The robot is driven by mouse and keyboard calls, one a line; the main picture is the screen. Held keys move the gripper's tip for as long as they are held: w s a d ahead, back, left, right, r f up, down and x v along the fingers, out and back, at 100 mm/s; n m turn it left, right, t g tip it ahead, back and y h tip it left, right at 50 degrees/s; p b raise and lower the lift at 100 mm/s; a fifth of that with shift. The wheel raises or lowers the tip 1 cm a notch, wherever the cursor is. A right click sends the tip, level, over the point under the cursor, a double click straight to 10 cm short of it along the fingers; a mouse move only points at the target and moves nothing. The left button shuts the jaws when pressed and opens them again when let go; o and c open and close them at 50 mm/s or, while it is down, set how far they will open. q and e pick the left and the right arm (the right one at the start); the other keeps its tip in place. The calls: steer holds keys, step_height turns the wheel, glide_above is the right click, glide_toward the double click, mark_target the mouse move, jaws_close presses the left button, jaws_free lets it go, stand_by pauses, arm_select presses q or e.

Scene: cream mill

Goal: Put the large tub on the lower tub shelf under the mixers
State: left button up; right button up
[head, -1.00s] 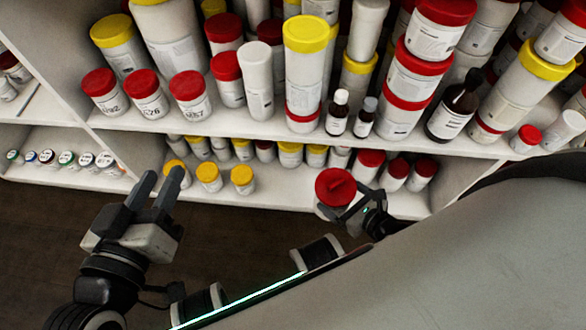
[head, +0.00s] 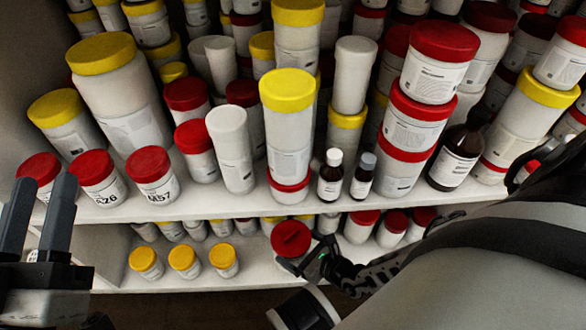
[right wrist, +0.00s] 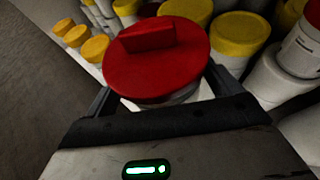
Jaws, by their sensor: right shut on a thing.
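The large tub is white with a red lid that has a raised red grip (head: 291,239). It is at the front of the lower tub shelf (head: 262,272) in the head view, and it fills the middle of the right wrist view (right wrist: 157,60). My right gripper (head: 312,262) is shut on this tub, with a finger on either side of it. Whether the tub's base touches the shelf is hidden. My left gripper (head: 40,215) is at the left edge of the head view, empty, its two fingers apart and pointing up.
Three yellow-lidded jars (head: 183,262) stand left of the tub on the lower shelf, and red-lidded tubs (head: 361,226) stand to its right. The upper shelf (head: 215,206) overhangs, crowded with tubs and brown bottles (head: 331,176). Bare lower shelf shows between the yellow jars and the held tub.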

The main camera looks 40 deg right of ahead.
steer(key=shift+w+f+b, duration=0.2)
steer(key=shift+f+b, duration=0.1)
steer(key=shift+f, duration=0.05)
step_height(320, 180, down, 3)
steer(key=shift+r+b, duration=0.1)
steer(key=shift+b, duration=1.1)
steer(key=o, duration=1.1)
arm_select(q)
steer(key=r+m+h, duration=0.1)
steer(key=m+h, duration=0.1)
steer(key=s+r+m+h, duration=0.1)
steer(key=r+m, duration=0.1)
steer(key=r+m+h, duration=0.2)
steer(key=shift+s+d+m+t+h, duration=0.1)
steer(key=shift+s+m+t+h, duration=0.2)
steer(key=shift+m, duration=0.1)
steer(key=shift+r, duration=0.1)
